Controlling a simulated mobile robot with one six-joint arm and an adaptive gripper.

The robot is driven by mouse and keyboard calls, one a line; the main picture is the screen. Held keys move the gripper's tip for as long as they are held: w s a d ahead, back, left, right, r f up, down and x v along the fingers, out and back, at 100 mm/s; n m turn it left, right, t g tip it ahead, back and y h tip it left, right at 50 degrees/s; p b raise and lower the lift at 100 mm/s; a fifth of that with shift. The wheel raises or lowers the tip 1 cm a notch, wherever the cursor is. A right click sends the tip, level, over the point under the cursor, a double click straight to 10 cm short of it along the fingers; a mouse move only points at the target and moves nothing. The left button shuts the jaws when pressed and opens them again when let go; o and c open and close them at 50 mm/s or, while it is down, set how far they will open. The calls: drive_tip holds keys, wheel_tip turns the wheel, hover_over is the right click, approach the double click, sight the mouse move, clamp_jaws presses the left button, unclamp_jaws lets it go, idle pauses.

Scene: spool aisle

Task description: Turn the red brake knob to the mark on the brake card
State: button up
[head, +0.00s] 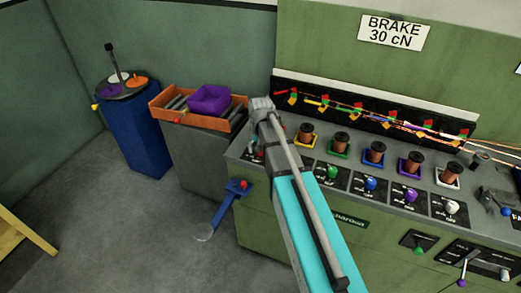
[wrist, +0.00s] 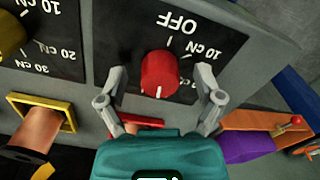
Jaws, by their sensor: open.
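The brake card (head: 394,32) hangs on the green wall at the upper right in the head view and reads "BRAKE 30 cN". The red brake knob (wrist: 160,73) sits on a black dial plate (wrist: 120,30) in the wrist view. Its white line points toward the bottom of the picture. My gripper (wrist: 160,78) is open, one finger on each side of the knob, with gaps visible between fingers and knob. In the head view my arm hides most of this knob and the gripper's fingers.
Several more coloured knobs, such as the green one (head: 332,172) and blue one (head: 371,183), line the panel beside copper spools (head: 340,144). The yellow-framed spool (wrist: 35,135) is close to my left finger.

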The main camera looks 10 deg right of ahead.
drive_tip(key=shift+m, duration=0.5)
drive_tip(key=shift+r, duration=0.15)
wheel_tip(320, 180, up, 14)
drive_tip(key=p, duration=1.3)
drive_tip(key=shift+f+p, duration=0.25)
drive_tip(key=shift+p, duration=0.15)
drive_tip(key=s+n, duration=0.4)
drive_tip(key=s, duration=1.2)
drive_tip(key=shift+a, duration=0.2)
